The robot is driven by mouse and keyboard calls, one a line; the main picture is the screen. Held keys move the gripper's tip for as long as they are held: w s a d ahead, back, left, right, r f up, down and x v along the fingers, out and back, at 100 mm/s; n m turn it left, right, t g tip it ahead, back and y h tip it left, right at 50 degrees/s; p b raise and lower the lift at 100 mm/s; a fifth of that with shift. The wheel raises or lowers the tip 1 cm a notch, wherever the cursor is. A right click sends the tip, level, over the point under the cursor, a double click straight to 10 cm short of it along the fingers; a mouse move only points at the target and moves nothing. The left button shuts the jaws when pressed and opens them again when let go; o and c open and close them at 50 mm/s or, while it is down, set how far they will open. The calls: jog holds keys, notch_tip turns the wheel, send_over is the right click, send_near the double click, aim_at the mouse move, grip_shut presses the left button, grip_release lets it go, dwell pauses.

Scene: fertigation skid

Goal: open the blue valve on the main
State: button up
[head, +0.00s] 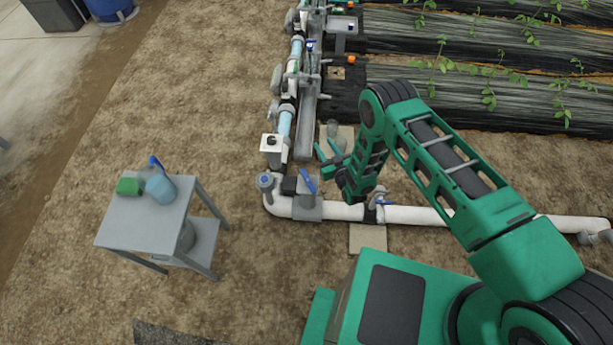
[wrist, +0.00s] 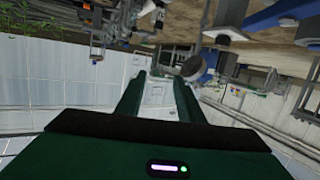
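A white pipe main (head: 440,215) runs low across the soil and bends up at a corner on its left. A valve with a blue lever (head: 308,181) sits on it near that bend, its lever slanted.
A grey side table (head: 145,225) at left holds a green item (head: 129,186) and a blue-grey jug (head: 160,187). A skid line with several fittings (head: 290,95) runs away from the bend. Planted black-film beds (head: 460,60) lie at upper right.

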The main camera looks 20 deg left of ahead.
jog(key=y, duration=0.2)
send_near(306, 175)
jog(key=shift+t, duration=0.3)
jog(key=w, duration=0.1)
jog(key=w+a+r, duration=0.1)
jog(key=w, duration=0.1)
jog(key=w+a, duration=0.1)
jog(key=w, duration=0.1)
jog(key=shift+w+a+r, duration=0.1)
jog(key=shift+r, duration=0.15)
jog(key=shift+y, duration=0.5)
jog(key=s+f, duration=0.1)
jog(key=s, duration=0.1)
jog(key=s+d+f, duration=0.1)
jog(key=s, duration=0.1)
jog(key=s+d+f, duration=0.1)
jog(key=s, duration=0.1)
jog(key=shift+d, duration=0.2)
jog(key=x, duration=1)
jog(key=shift+w, duration=0.45)
jog(key=shift+n, duration=0.3)
grip_shut()
